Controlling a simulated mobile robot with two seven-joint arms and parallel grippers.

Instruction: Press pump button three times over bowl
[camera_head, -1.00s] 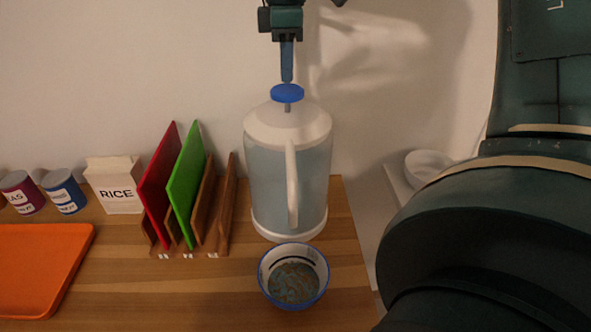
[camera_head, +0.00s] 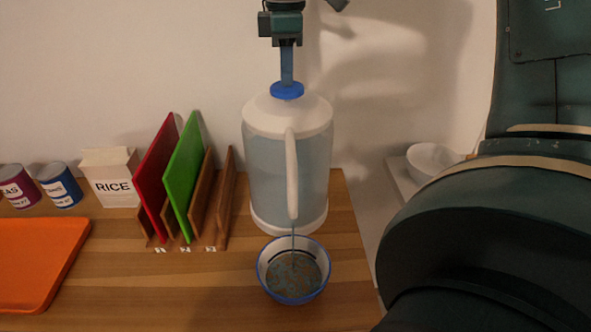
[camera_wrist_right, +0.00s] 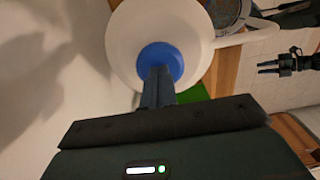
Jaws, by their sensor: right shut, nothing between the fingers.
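The pump dispenser (camera_head: 265,165) is a clear jug with a white lid and a white spout. Its blue button (camera_head: 287,91) sits down on the lid. My right gripper (camera_head: 287,80) is shut and empty, its fingertips on the button from above. The right wrist view also shows the fingers (camera_wrist_right: 157,85) over the blue button (camera_wrist_right: 161,62). The blue-rimmed bowl (camera_head: 265,280) stands under the spout, with a thin stream running into it and contents inside. My left gripper (camera_wrist_right: 268,67) shows small at the right of the right wrist view, its fingers apart, away from the dispenser.
A wooden rack (camera_head: 228,200) holds a red board (camera_head: 155,175) and a green board (camera_head: 184,175), left of the dispenser. A rice box (camera_head: 111,180), two cans and an orange tray (camera_head: 40,260) are further left. A white bowl (camera_head: 430,160) stands at the right, behind my arm.

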